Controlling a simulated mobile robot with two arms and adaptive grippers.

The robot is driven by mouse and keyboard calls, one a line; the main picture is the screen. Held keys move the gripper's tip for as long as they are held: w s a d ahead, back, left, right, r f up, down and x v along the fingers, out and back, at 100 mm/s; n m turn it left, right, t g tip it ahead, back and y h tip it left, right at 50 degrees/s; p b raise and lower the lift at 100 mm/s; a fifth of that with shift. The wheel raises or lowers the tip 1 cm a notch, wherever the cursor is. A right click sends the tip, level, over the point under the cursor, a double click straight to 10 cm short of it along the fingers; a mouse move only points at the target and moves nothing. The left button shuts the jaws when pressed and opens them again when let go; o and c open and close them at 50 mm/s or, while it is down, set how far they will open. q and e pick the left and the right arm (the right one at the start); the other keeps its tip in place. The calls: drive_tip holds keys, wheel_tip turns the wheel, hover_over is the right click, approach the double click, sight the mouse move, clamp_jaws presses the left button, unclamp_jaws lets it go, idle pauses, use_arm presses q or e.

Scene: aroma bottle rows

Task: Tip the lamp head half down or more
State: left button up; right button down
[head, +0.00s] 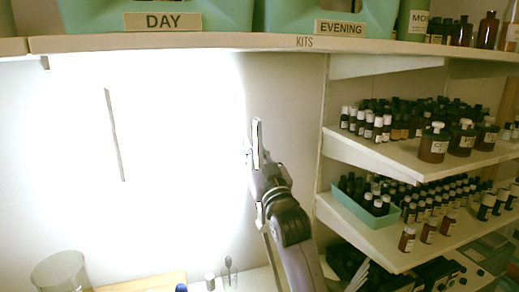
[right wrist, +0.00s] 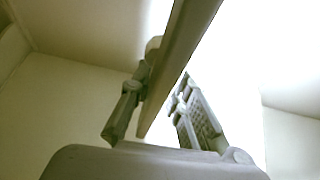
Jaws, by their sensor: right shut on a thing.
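My right gripper (head: 257,150) reaches up in front of the bright back wall in the head view. In the right wrist view its two fingers (right wrist: 163,112) are shut on a long pale bar (right wrist: 183,60) that runs up between them. The bar looks like part of the lamp head, but its full shape is not clear. A strong white glare covers the left of the head view and washes out detail there. A thin dark upright strip (head: 115,135) shows in the glare; I cannot tell what it belongs to. My left gripper is not in view.
Shelves (head: 385,155) of small bottles stand close to the right of my right arm. A clear glass vessel (head: 60,272) and a wooden board (head: 145,284) are at the lower left.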

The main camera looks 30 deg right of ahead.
drive_tip(key=w+a+f+n+y+p, duration=0.1)
drive_tip(key=a+f+n+y, duration=0.1)
drive_tip(key=a+n, duration=0.3)
drive_tip(key=w+a+f+n+g+y+p, duration=0.1)
drive_tip(key=w+a+f+n+y, duration=0.1)
drive_tip(key=a+n, duration=0.3)
drive_tip(key=shift+a+f+n+y, duration=0.4)
drive_tip(key=shift+a+f+y, duration=0.35)
drive_tip(key=shift+a, duration=0.55)
drive_tip(key=shift+w, duration=0.1)
drive_tip(key=c, duration=1.7)
unclamp_jaws()
drive_tip(key=shift+d, duration=0.1)
drive_tip(key=shift+f, duration=0.1)
drive_tip(key=v, duration=1.2)
